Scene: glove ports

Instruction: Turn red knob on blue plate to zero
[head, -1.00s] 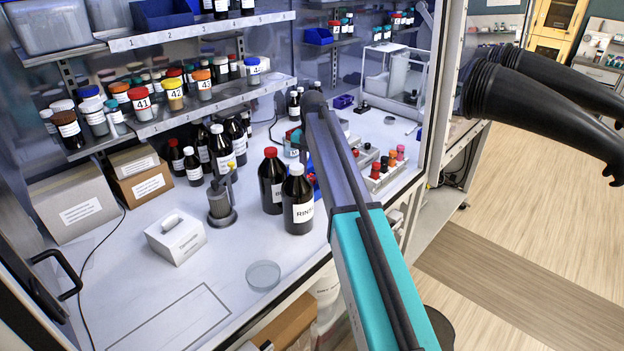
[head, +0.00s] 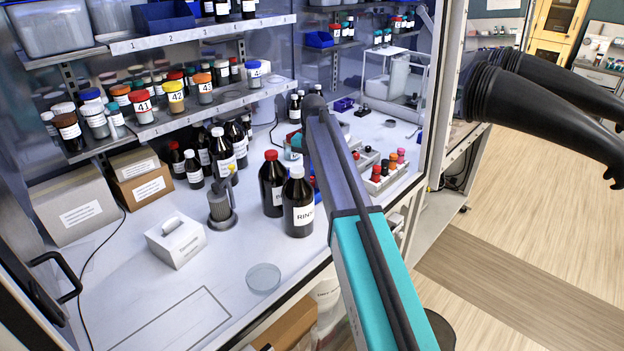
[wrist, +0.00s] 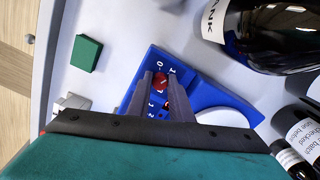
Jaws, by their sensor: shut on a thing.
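The blue plate (wrist: 205,88) lies on the white bench in the wrist view, with white numbers on it and a white round part at its right. The red knob (wrist: 160,82) shows between the two grey fingers of my gripper (wrist: 162,90), which is shut on it. A second patch of red shows lower between the fingers. The fingers hide part of the number scale, so I cannot read the knob's setting for sure. In the head view my arm hides the gripper and knob; only a sliver of blue shows beside it.
Dark bottles, one with a white cap (head: 298,205) and one with a red cap (head: 272,185), stand close by the plate. A green block (wrist: 86,53) lies apart from it. A rack of coloured-top items (head: 385,170) stands right of my arm. A glass dish (head: 263,278) lies nearer.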

